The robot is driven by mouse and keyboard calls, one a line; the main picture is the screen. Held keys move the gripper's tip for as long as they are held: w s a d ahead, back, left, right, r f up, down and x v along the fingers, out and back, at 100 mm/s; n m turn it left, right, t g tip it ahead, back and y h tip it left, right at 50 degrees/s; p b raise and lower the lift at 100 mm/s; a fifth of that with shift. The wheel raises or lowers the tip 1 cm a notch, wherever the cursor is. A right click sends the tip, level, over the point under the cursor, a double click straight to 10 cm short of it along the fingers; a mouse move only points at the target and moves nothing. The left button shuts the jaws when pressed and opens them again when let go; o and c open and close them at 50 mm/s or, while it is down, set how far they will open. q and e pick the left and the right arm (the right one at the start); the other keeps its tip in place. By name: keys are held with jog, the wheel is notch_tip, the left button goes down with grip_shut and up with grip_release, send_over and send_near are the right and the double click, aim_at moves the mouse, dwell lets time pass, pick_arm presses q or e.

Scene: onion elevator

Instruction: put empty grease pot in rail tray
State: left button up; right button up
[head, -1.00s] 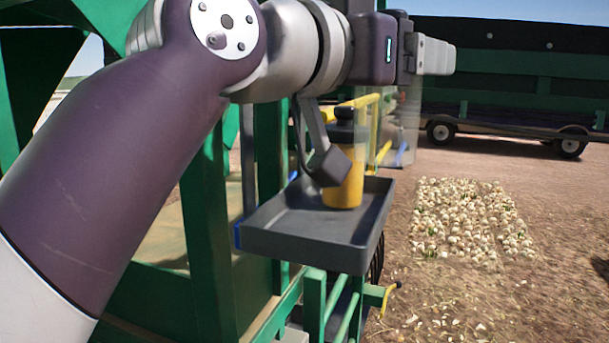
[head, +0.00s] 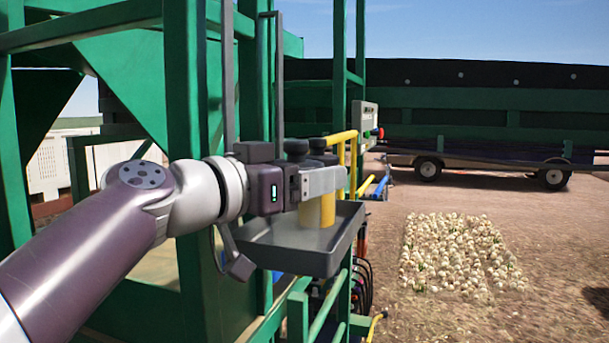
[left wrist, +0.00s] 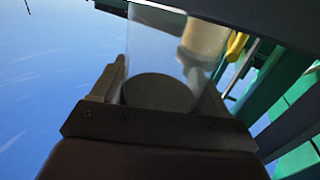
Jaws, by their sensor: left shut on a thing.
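My left gripper (head: 322,184) is shut around a clear, see-through pot (head: 308,214) with a dark cap. In the head view the clear pot overlaps a yellow pot (head: 328,210) with a black cap, which stands in the dark grey rail tray (head: 345,240). The clear pot is upright at the tray; I cannot tell whether its base touches the floor of the tray. In the left wrist view the clear pot (left wrist: 150,50) sits between the fingers, its dark round end close to the palm. My right gripper is not in view.
The tray hangs on a green frame (head: 185,110). Yellow rails (head: 342,138) and a grey control box (head: 366,120) with a red button lie just beyond it. A pile of onions (head: 460,252) and a trailer (head: 470,120) are farther right. Open ground lies right of the tray.

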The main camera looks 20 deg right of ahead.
pick_arm(q)
jog(key=shift+w+d+f, duration=0.1)
jog(key=shift+w+f, duration=0.3)
jog(key=shift+w, duration=0.3)
jog(key=o, duration=1.3)
jog(key=shift+w, duration=0.45)
jog(key=shift+s+r, duration=0.35)
jog(key=shift+s, duration=0.15)
jog(key=b+v, duration=0.1)
jog(key=v, duration=0.1)
jog(key=b+v, duration=0.2)
jog(key=v, duration=0.1)
jog(key=b+v, duration=0.2)
jog(key=shift+a+f, duration=0.4)
jog(key=shift+a, duration=0.1)
jog(key=v, duration=0.3)
jog(key=p+v, duration=0.1)
jog(key=shift+s+r, duration=0.3)
jog(key=shift+r, duration=0.05)
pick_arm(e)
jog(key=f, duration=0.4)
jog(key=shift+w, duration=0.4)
pick_arm(q)
jog(key=shift+w, duration=0.2)
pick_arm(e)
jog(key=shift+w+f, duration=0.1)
